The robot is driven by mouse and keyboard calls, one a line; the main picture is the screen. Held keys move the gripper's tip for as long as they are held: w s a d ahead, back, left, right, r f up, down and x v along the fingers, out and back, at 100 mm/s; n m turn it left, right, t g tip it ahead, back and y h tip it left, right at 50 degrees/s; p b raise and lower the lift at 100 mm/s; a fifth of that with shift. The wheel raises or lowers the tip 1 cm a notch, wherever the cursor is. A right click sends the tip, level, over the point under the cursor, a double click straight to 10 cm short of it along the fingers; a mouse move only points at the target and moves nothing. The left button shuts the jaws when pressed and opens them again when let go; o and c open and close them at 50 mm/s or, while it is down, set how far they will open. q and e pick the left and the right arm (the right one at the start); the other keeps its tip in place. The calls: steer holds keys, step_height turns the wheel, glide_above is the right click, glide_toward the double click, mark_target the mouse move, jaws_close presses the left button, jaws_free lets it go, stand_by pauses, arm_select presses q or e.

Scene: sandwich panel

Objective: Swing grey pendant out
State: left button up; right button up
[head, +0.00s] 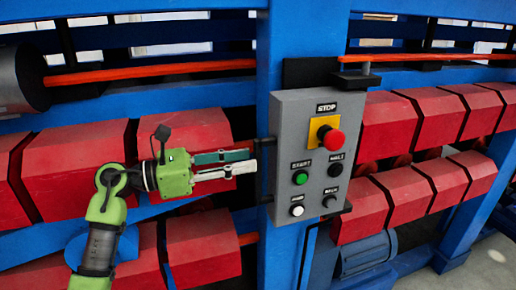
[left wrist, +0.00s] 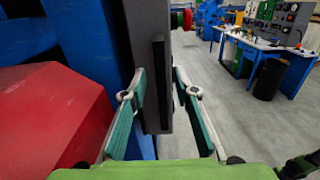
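The grey pendant (head: 315,125) is a box with a red STOP button on a yellow plate and several smaller buttons. It stands against the blue post in the head view. Black bracket pieces (head: 265,140) show on its left edge. My left gripper (head: 254,160) is level, at that left edge, with its fingers apart. In the left wrist view the pendant (left wrist: 178,75) is seen edge-on, with a dark upright bar (left wrist: 158,85) on it between the open fingertips (left wrist: 160,80). I cannot tell whether either finger touches. My right gripper is not in view.
Red roller-like blocks (head: 80,175) fill the blue frame (head: 300,45) behind my left arm and right of the pendant. An orange rail (head: 150,72) runs above. Open grey floor (left wrist: 215,110) and a blue workbench (left wrist: 270,48) show in the left wrist view.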

arm_select(q)
steer(key=p+x, duration=0.1)
steer(key=x, duration=0.3)
steer(key=shift+d, duration=0.1)
jaws_close()
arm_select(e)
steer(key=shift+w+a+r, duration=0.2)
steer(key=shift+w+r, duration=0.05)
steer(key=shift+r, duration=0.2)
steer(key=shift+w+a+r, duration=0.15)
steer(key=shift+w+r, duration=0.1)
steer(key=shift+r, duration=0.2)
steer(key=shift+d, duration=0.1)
